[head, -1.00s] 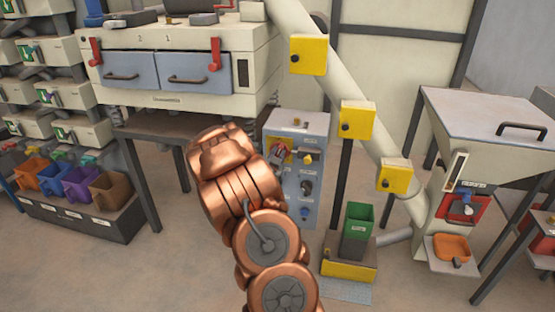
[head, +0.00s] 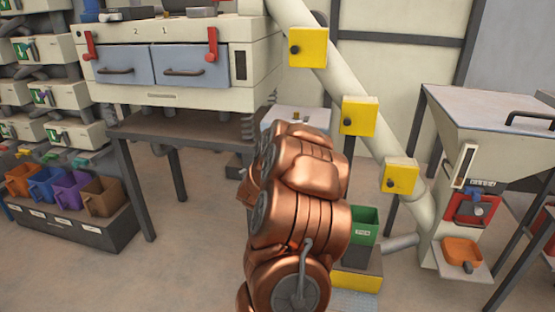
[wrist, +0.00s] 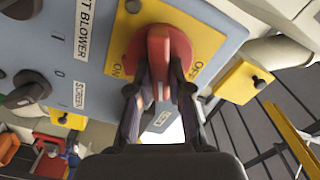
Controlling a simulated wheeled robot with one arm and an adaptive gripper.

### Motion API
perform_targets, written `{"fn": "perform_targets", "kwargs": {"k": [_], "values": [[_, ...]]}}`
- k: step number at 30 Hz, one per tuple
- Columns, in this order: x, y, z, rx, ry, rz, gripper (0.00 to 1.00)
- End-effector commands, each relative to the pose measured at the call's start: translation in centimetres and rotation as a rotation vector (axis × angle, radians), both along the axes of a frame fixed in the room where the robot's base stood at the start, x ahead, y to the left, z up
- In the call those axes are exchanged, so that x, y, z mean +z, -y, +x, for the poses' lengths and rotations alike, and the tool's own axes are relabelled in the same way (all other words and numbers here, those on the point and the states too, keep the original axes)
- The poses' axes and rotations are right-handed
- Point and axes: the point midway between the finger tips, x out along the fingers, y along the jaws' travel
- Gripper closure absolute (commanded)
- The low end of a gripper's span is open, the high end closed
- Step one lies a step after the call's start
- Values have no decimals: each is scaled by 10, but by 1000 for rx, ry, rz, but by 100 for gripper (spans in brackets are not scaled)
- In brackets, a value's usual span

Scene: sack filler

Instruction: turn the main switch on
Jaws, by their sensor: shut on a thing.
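The main switch (wrist: 150,45) is a red rotary knob with a bar handle on a yellow plate (wrist: 200,35), in the wrist view. My gripper (wrist: 160,78) has its two fingers on either side of the red handle and is shut on it. The handle lies along the picture's vertical, between the ON label (wrist: 118,70) at left and the OFF label (wrist: 195,70) at right. In the head view my copper arm hides the switch and most of the control cabinet; only the cabinet's pale top (head: 297,113) shows.
On the blue panel (wrist: 100,80), black knobs (wrist: 28,90) sit left of the switch, near the BLOWER and SCREEN labels. A yellow box (wrist: 243,82) is to the right.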

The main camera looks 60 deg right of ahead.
Motion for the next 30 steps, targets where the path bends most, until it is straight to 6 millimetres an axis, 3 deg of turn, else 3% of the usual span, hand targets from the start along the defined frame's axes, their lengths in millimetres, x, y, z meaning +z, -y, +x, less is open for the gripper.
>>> {"fn": "perform_targets", "kwargs": {"k": [15, 30], "values": [[-6, 0, -1, -1, 344, 126, 100], [-2, 1, -2, -2, 448, 165, 100]]}}
